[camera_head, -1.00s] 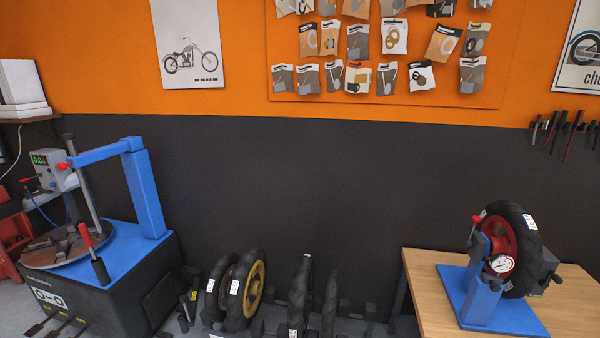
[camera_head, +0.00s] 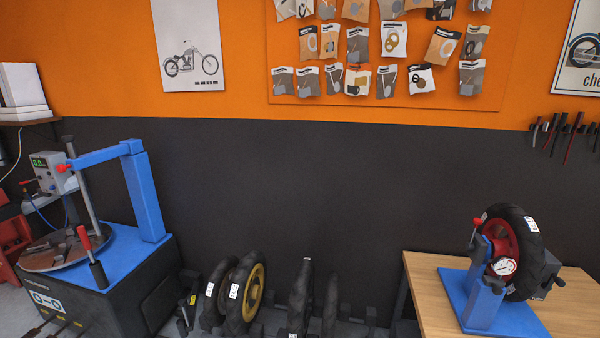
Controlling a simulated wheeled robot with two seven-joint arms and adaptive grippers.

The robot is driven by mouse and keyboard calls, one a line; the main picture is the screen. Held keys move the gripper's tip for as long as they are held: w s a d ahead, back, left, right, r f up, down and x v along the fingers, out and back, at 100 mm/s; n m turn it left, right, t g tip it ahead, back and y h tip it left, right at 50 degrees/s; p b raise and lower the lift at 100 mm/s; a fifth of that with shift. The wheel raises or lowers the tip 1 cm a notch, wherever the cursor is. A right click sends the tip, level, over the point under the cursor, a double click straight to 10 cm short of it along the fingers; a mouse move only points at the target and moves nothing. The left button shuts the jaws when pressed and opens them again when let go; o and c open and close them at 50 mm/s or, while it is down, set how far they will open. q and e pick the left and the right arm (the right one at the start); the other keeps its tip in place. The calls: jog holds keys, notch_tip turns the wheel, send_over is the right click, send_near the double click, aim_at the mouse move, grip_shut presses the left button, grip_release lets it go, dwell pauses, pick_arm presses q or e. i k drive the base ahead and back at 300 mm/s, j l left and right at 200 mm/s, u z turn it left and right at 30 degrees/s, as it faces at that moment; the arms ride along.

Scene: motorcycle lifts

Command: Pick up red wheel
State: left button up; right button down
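A wheel with a red hub (camera_head: 500,238) and a black tyre (camera_head: 523,228) stands upright on a blue wheel stand (camera_head: 482,303). The stand rests on the wooden table (camera_head: 425,276) at the right. A round white dial gauge on the stand covers part of the red hub. Neither of my grippers shows in the head view.
A blue and black tyre machine (camera_head: 146,195) stands at the left. A wheel with a yellow rim (camera_head: 254,291) and several other tyres (camera_head: 299,300) stand in a low floor rack between machine and table. The table's left front corner is clear.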

aim_at(523, 242)
jog(key=z, duration=1.5)
